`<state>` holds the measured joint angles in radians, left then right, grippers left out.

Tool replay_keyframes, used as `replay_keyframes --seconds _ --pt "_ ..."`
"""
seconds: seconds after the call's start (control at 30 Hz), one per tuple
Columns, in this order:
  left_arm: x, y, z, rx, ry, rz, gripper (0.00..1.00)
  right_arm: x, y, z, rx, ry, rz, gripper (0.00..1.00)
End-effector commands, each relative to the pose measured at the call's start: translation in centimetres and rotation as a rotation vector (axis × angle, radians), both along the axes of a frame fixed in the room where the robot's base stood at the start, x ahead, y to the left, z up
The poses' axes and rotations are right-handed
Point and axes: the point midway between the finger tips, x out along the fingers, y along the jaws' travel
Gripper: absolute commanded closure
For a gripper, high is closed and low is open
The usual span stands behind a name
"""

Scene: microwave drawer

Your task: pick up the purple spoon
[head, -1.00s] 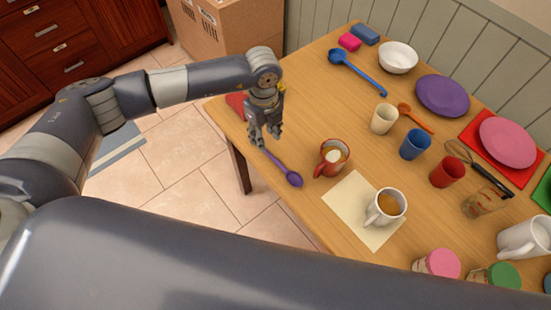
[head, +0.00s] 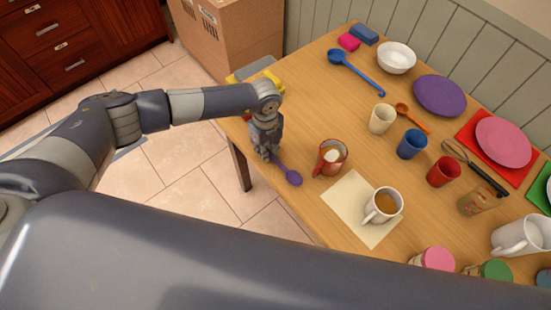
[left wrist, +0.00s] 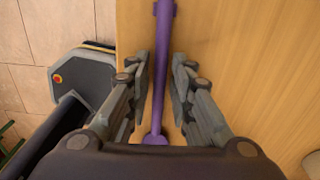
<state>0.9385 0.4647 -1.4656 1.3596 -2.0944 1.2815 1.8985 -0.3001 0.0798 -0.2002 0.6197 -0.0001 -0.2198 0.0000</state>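The purple spoon (head: 293,178) lies flat near the front left edge of the wooden table. In the head view its bowl shows and most of its handle is hidden behind my left gripper (head: 266,157). In the left wrist view the spoon (left wrist: 163,40) runs lengthwise between the two fingers of my left gripper (left wrist: 160,75). The fingers are open on either side of the handle, with a visible gap on both sides. My right gripper is not in view.
An orange-red mug (head: 331,158) stands just right of the spoon bowl. A white mug (head: 383,206) stands on a pale napkin (head: 345,210). Cups, plates and a blue ladle (head: 356,73) lie farther right and back. Yellow items (head: 272,80) sit behind my left arm.

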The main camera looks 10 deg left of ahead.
Motion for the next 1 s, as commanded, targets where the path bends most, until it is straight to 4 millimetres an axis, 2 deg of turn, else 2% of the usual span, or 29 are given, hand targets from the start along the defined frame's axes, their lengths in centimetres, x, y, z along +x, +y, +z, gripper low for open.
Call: replay_keyframes --seconds 0.5,0.67,0.77,1.0 --pt "0.1 0.0 0.3 -0.001 -0.001 0.0 1.0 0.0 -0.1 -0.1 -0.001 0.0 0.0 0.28" --pt "0.1 0.0 1.5 -0.003 -0.003 -0.001 1.0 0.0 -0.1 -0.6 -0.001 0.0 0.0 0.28" --pt "0.2 0.0 3.1 -0.002 -0.005 0.0 1.0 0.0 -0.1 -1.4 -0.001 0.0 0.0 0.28" --pt "-4.8 0.5 3.7 -0.001 0.002 -0.004 1.0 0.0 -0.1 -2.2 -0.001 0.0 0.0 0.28"
